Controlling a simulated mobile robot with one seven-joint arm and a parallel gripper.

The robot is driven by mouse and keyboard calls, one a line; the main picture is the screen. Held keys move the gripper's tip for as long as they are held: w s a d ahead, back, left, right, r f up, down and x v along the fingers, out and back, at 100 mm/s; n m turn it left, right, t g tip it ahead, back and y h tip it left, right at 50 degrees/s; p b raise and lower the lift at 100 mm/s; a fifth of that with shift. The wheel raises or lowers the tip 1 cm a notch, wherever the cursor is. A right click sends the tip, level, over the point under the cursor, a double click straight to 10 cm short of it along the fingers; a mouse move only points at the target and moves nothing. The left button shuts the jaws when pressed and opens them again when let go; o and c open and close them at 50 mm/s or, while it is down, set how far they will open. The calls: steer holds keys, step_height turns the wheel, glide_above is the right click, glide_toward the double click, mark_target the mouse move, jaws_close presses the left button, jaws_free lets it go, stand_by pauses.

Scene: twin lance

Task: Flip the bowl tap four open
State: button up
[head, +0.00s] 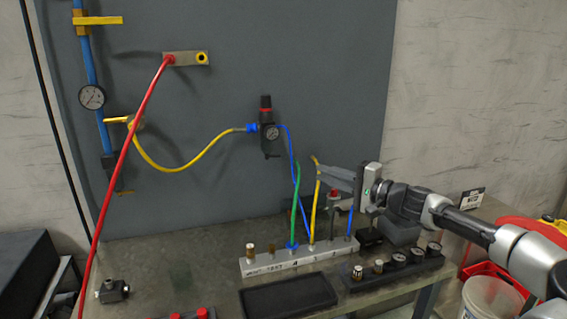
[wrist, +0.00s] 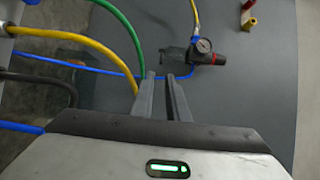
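My gripper (head: 322,174) is above the grey manifold block (head: 300,257), its fingers pointing left near the top of a yellow hose (head: 315,210). In the wrist view its two fingertips (wrist: 160,76) stand a narrow gap apart, with nothing visibly held. A blue hose (wrist: 120,72) passes beyond the tips, and a green hose (wrist: 133,35) runs close to the left one. The black filter regulator (head: 268,132) with red top and gauge is on the grey board; it also shows in the wrist view (wrist: 207,55). I cannot make out which part is bowl tap four.
A red hose (head: 125,170) hangs at left from a wall bracket. A blue pipe (head: 91,60) carries yellow levers and a gauge. A black tray (head: 288,297) and a gauge strip (head: 395,269) lie in front of the manifold. A white bucket (head: 488,302) stands at right.

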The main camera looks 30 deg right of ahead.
mark_target(278, 156)
steer(key=x, duration=1.7)
steer(key=shift+d+r, duration=0.25)
steer(key=shift+d, duration=0.15)
jaws_close()
steer(key=shift+w+p, duration=0.1)
steer(key=shift+p, duration=0.2)
